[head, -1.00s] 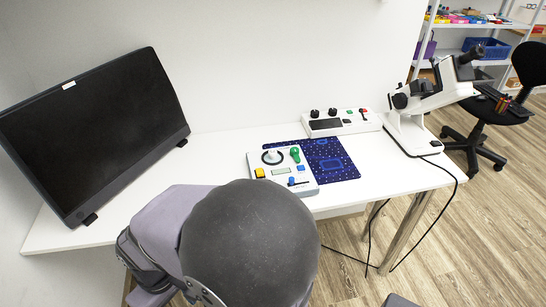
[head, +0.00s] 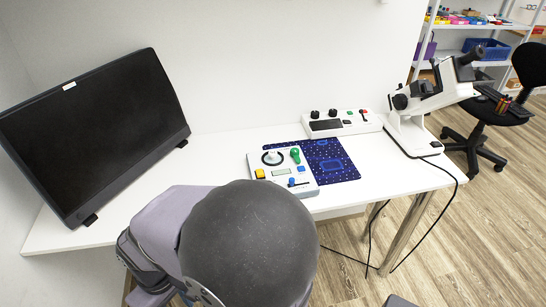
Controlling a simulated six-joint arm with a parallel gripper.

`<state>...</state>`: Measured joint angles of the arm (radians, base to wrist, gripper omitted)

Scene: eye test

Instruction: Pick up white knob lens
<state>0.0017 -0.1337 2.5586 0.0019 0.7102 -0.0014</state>
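No thing that I can clearly make out as a lens with a white knob shows in the head view. A dark ring with a pale centre (head: 272,157) sits on the white control box (head: 310,190) in the middle of the table; it is too small to tell whether it is a lens. The box also bears a green knob (head: 295,154), a yellow button (head: 260,174) and a blue knob (head: 291,182). My own grey arm links fill the lower middle and cover the table's front edge there. My gripper does not show.
A dark blue patterned mat (head: 345,174) lies partly under the box. A long white panel with black knobs (head: 350,128) stands behind. A black monitor (head: 95,130) is at left, a white optical instrument (head: 408,130) at right. White table (head: 215,155) is bare between monitor and box.

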